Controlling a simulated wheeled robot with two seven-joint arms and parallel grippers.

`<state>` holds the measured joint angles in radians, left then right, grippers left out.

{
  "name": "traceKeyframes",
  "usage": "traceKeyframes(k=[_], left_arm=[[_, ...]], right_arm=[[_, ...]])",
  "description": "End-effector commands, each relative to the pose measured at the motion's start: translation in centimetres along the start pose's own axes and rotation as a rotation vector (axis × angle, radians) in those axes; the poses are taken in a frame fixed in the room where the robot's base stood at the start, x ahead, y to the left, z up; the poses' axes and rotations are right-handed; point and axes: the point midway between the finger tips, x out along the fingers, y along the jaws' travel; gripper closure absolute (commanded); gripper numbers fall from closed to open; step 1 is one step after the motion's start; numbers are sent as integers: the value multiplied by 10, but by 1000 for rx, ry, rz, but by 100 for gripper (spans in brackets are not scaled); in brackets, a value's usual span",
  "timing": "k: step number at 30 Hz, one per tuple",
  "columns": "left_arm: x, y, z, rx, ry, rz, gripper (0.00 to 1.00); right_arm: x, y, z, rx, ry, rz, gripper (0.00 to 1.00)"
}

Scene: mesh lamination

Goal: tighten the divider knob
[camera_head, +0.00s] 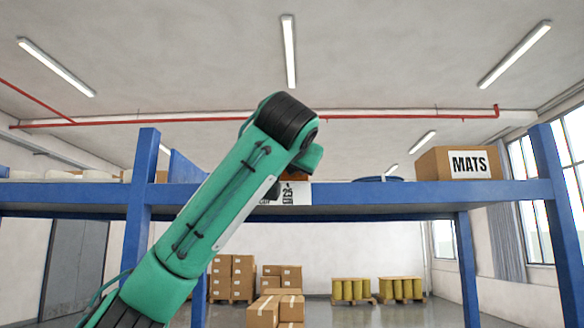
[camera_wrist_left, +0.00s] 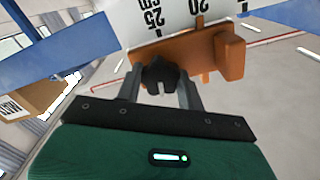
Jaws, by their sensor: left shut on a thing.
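The black divider knob (camera_wrist_left: 160,74) shows in the left wrist view, on the near side of an orange-brown divider block (camera_wrist_left: 206,54). My left gripper (camera_wrist_left: 161,88) is shut on the knob, with one grey finger on each side of it. The block sits against a white scale (camera_wrist_left: 176,18) marked 25 cm and 20. In the head view my green left arm hides the knob, and the scale (camera_head: 295,193) shows just right of the arm on the shelf's front edge. My right gripper is in neither view.
A blue shelf beam (camera_head: 400,194) spans the head view between blue posts. A cardboard box marked MATS (camera_head: 458,163) stands on the shelf at right, with a blue coiled or round item (camera_head: 379,179) left of it. Stacked boxes (camera_head: 231,277) and yellow drums (camera_head: 350,289) stand farther back.

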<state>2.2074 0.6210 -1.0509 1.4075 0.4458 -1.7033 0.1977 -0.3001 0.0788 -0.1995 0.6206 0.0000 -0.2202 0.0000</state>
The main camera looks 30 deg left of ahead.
Motion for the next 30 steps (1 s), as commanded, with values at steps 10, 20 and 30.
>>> traceKeyframes(k=[10,20,30], left_arm=[[0,2,0,302,1,2,85],[0,2,-1,617,2,0,85],[0,2,-1,941,2,1,85]], right_arm=[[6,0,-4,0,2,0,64],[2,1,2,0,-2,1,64],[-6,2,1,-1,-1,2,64]])
